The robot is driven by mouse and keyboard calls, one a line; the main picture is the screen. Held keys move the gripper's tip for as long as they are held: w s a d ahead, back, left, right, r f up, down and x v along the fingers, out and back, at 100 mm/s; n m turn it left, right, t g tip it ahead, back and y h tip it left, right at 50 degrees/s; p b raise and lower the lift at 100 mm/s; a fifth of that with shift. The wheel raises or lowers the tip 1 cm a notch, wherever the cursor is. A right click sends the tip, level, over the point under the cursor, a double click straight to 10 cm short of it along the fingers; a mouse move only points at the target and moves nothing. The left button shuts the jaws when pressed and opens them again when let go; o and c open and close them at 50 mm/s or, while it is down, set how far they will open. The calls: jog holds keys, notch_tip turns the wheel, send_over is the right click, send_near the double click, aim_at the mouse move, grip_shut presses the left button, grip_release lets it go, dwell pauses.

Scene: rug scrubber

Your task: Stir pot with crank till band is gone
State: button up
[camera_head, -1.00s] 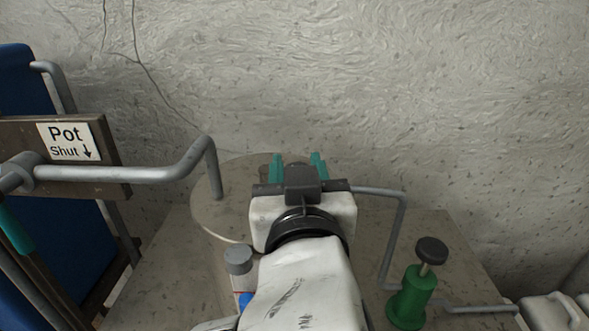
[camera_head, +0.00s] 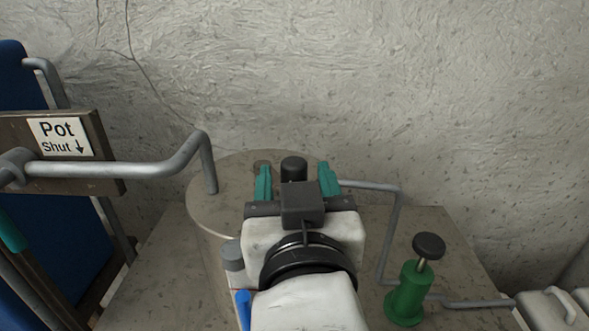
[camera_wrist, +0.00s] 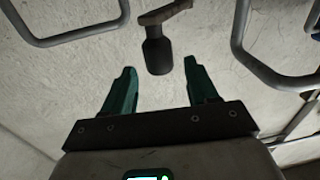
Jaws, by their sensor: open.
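The pot (camera_head: 206,212) is a grey-beige cylinder with a flat round lid, standing on the counter near the wall. Its crank has a dark upright knob (camera_head: 293,167), which also shows in the wrist view (camera_wrist: 158,56) on a brown crank arm (camera_wrist: 166,12). My gripper (camera_head: 295,174) has two teal fingers, open and empty. In the head view the knob shows between the fingers. In the wrist view it lies between and just beyond the fingertips (camera_wrist: 160,66), with gaps on both sides. No band can be made out; my gripper hides part of the lid.
A grey bent pipe (camera_head: 110,170) reaches over the lid from the left, by a "Pot Shut" sign (camera_head: 58,137). Another thin pipe (camera_head: 392,235) runs right of my gripper. A green valve (camera_head: 408,295) with a black knob stands at the right. The wall is close behind.

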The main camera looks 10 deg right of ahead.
jog(key=s, duration=0.7)
jog(key=shift+a+b, duration=0.25)
jog(key=shift+b, duration=0.05)
